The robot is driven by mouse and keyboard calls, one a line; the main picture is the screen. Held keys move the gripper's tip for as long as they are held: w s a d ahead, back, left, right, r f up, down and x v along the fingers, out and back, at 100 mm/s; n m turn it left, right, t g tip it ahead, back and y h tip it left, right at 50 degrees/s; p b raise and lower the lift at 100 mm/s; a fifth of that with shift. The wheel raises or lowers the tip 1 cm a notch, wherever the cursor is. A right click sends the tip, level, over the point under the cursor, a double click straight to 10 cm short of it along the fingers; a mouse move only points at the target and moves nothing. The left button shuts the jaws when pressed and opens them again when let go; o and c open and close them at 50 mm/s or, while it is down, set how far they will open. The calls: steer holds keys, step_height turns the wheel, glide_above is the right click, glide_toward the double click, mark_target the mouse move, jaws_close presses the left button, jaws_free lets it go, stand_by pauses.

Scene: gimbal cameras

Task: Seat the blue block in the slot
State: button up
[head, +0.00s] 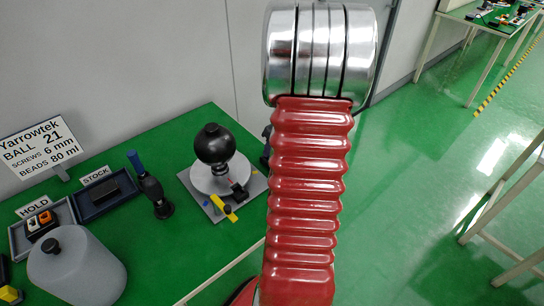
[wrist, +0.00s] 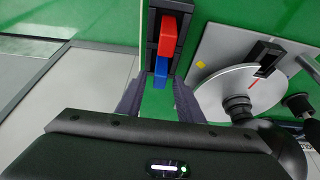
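The blue block (wrist: 161,70) sits in a narrow black rack (wrist: 152,28) in the wrist view, directly in front of a red block (wrist: 167,38). My gripper (wrist: 158,84) is open, its two dark fingers on either side of the blue block's near end, with green showing in the gaps. A white disc (wrist: 217,88) with a red mark and a black fitting (wrist: 266,58) lies to the right on a grey plate. I cannot tell which part is the slot. In the head view, my red arm hides my gripper and the blue block; the disc (head: 204,182) shows left of the arm.
A black ball (head: 215,144) stands over the disc, with a yellow piece (head: 229,214) on the plate. Further left are a black tool with a blue top (head: 154,190), the STOCK tray (head: 85,212), the HOLD tray (head: 16,240) and a grey canister (head: 100,262). Green tabletop (head: 178,250) is clear in front.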

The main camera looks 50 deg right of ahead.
jaws_close()
steer(key=shift+r, duration=0.1)
stand_by(0.3)
step_height(320, 180, up, 10)
stand_by(0.6)
stand_by(0.3)
